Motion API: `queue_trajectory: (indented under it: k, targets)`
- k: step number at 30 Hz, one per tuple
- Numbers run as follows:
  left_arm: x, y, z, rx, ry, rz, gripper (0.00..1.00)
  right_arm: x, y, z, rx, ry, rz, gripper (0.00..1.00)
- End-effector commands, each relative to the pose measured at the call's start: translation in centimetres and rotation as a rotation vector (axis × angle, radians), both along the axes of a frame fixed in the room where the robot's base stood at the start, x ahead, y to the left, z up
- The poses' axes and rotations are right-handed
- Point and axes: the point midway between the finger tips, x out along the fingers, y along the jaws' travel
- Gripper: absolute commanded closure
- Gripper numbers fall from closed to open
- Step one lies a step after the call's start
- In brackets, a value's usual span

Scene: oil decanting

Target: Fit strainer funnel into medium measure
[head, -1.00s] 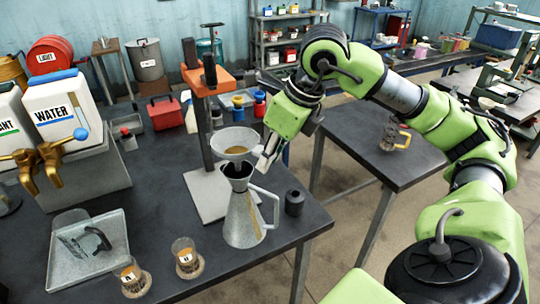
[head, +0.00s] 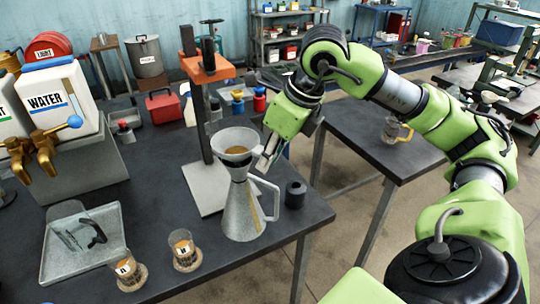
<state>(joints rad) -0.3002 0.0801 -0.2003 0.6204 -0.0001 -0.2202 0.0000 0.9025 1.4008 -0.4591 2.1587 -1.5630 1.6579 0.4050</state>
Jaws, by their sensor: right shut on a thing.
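The medium measure (head: 242,212) is a grey metal cone-shaped jug with a side handle, upright near the table's right edge. The pale strainer funnel (head: 236,139) is over its mouth, with its bowl facing up and brownish mesh inside. The funnel's lower part meets the top of the measure, and its spout is hidden. I cannot tell whether it is fully seated. My right gripper (head: 264,162) is at the funnel's right side, shut on it, above the measure's handle. My left gripper is not in view.
An orange-topped press stand (head: 207,70) rises just behind the measure. A dark cylinder (head: 295,194) stands right of it. Two small glasses, one here (head: 184,250), and a metal tray (head: 82,250) are at the front left. A white WATER container (head: 62,100) stands at left.

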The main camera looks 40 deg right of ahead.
Motion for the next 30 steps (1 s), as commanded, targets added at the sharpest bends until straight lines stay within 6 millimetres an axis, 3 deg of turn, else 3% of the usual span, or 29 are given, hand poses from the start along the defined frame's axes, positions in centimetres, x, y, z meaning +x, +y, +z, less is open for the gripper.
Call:
queue_trajectory:
  k: [15, 25, 26, 27, 30]
  targets:
    - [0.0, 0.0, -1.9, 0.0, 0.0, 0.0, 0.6, 0.0, 0.0, -2.0, -0.001, -0.001, 0.0, 1.0]
    - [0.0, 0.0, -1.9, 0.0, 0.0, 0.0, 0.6, 0.0, 0.0, -2.1, -0.001, 0.002, 0.0, 1.0]
    - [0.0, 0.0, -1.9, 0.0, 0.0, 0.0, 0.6, 0.0, 0.0, -2.1, 0.0, 0.002, 0.0, 0.76]
    - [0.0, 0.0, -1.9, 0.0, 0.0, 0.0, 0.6, 0.0, 0.0, -2.1, 0.0, 0.003, 0.0, 0.65]
    - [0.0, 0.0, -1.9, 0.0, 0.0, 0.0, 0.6, 0.0, 0.0, -2.1, 0.0, 0.002, 0.0, 0.61]
